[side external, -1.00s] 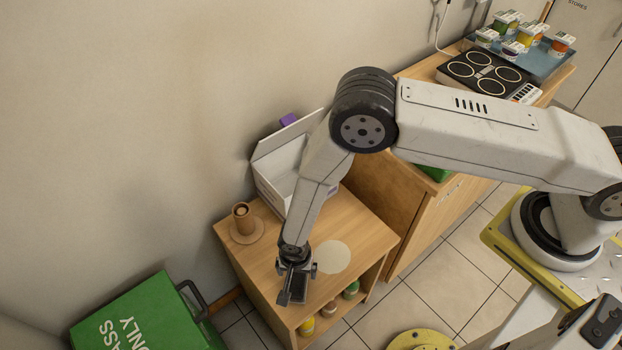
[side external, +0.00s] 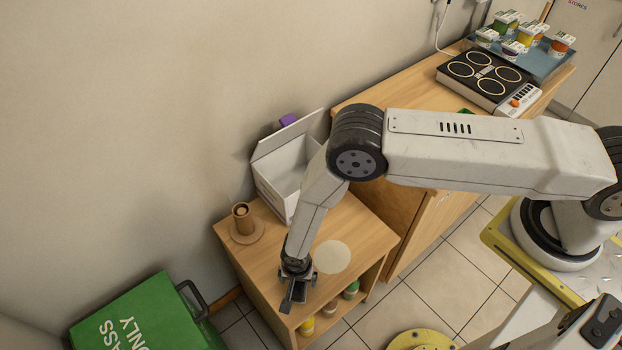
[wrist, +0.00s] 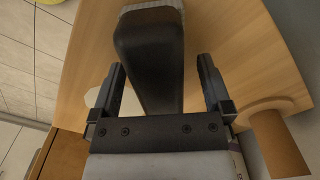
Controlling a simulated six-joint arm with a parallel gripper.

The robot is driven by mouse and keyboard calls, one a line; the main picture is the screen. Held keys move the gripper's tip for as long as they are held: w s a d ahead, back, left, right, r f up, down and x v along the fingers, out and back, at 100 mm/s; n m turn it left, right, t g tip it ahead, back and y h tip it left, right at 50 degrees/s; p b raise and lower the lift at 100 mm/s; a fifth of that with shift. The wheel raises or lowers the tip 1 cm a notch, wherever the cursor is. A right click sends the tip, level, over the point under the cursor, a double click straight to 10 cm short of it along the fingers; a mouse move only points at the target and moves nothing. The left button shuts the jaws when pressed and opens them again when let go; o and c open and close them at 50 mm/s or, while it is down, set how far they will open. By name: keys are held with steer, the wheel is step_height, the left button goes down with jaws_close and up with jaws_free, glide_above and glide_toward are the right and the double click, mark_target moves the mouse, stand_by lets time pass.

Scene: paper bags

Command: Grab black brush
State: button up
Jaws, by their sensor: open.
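The black brush (wrist: 150,60) shows in the wrist view as a thick black body between my fingers, with a pale grey edge at its far end. My gripper (wrist: 161,72) is open, with one finger on each side of the black body. A gap shows beside the right finger; the left finger is much closer to it, and I cannot tell whether it touches. In the side view my gripper (side external: 293,288) is low over the front of the small wooden table (side external: 270,285). There the brush cannot be told apart from the dark fingers.
A brown holder with a round base (side external: 243,224) stands on the table's left, and an open white box (side external: 285,175) at the back. A pale disc (side external: 333,257) lies right of my gripper. Jars (side external: 350,290) sit on the shelf below. A green bin (side external: 140,315) stands left.

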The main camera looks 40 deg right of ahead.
steer(key=shift+f, duration=0.3)
jaws_close()
stand_by(0.5)
steer(key=shift+r, duration=0.15)
steer(key=shift+r, duration=1)
steer(key=s+d+r, duration=0.7)
steer(key=s+r, duration=0.3)
steer(key=s, duration=0.2)
steer(key=shift+r, duration=0.4)
